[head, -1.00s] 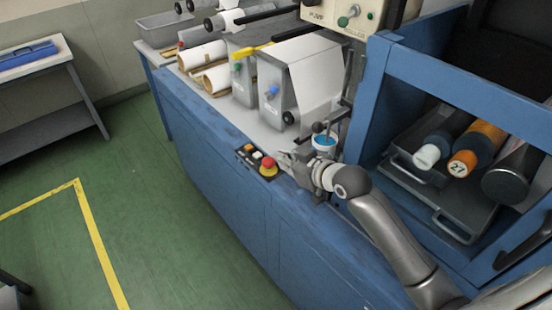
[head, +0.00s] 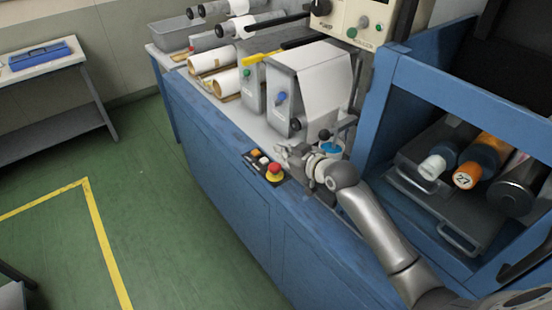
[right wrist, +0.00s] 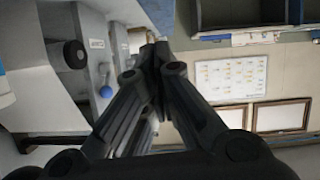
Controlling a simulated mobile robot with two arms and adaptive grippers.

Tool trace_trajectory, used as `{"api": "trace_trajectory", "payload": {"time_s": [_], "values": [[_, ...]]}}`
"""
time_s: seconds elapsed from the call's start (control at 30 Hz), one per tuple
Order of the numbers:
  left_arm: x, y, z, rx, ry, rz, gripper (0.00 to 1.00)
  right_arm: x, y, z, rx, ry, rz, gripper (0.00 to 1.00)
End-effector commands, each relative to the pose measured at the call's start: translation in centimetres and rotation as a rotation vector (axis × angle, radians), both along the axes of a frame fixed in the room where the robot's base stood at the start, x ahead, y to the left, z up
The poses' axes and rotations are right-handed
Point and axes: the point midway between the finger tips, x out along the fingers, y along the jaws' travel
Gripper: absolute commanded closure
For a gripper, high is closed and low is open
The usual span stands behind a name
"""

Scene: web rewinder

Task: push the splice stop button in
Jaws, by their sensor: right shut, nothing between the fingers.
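A red mushroom button with a yellow base (head: 274,171) sits on a small dark control panel (head: 254,160) at the bench's front edge. It looks like the stop button, but no label is readable. My right gripper (head: 281,151) is shut and empty, just beyond and above the red button in the head view, with a visible gap. In the right wrist view its shut fingertips (right wrist: 157,52) point toward the machine and wall; the red button does not show there. My left gripper is not in view.
Grey machine blocks with a blue knob (head: 281,97) stand behind the gripper. A blue frame (head: 470,93) with rollers is at right. The floor in front is clear.

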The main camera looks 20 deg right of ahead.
Motion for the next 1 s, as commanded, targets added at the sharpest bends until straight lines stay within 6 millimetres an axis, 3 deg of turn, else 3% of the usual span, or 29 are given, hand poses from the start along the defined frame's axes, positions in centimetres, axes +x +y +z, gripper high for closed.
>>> {"api": "trace_trajectory", "payload": {"time_s": [0.37,0.6,1.0], "values": [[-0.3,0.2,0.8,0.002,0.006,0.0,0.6,4.5,1.5,-1.9,0.001,0.0,0.0,1.0],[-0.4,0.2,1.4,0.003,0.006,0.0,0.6,4.0,1.0,-5.2,0.0,0.003,-0.001,1.0],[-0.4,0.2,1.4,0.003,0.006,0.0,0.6,3.9,0.9,-5.9,-0.001,0.0,-0.001,1.0]]}}
